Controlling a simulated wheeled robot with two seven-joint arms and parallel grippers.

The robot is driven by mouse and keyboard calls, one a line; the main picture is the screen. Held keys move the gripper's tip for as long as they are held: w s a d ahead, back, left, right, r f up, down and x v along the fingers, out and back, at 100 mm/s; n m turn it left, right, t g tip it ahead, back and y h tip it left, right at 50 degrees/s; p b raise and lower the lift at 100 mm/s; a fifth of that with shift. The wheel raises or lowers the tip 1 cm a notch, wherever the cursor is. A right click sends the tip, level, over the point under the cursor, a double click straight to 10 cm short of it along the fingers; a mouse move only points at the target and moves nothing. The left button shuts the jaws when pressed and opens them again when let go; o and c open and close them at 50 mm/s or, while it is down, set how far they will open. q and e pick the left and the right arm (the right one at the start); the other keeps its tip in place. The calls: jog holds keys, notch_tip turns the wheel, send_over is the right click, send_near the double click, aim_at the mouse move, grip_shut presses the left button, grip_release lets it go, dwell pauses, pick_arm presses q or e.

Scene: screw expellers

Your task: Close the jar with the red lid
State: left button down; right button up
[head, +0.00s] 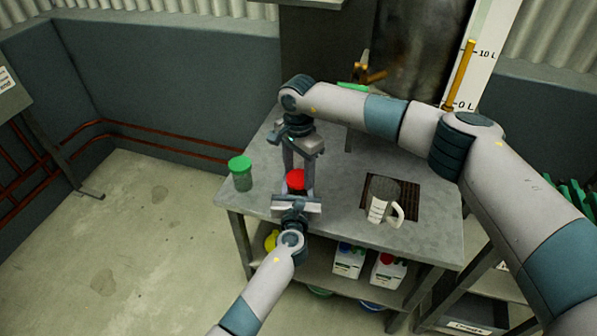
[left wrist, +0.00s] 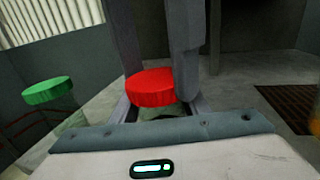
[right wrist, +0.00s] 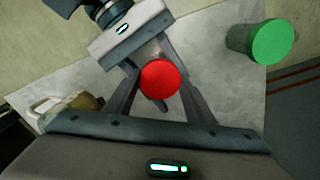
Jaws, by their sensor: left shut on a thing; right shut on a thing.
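The red lid (head: 296,179) is over the work table, between my two grippers. My right gripper (head: 298,170) comes down from above and is shut on the red lid, a finger on each side. The lid also shows in the left wrist view (left wrist: 151,87) and, round and face-on, in the right wrist view (right wrist: 160,78). My left gripper (head: 296,194) reaches in level from the front, shut on the jar (left wrist: 158,113) just below the lid. The jar is mostly hidden by the lid and fingers. I cannot tell whether the lid is seated on its rim.
A green-lidded jar (head: 241,174) stands at the table's left edge. White boxes (head: 348,260) are on the shelf below. The tabletop (head: 336,160) between the jars and jug is clear.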

jog(key=m, duration=1.3)
jog(key=shift+m, duration=0.4)
jog(key=o, duration=1.2)
jog(key=shift+r, duration=2.2)
jog(key=shift+c, duration=0.5)
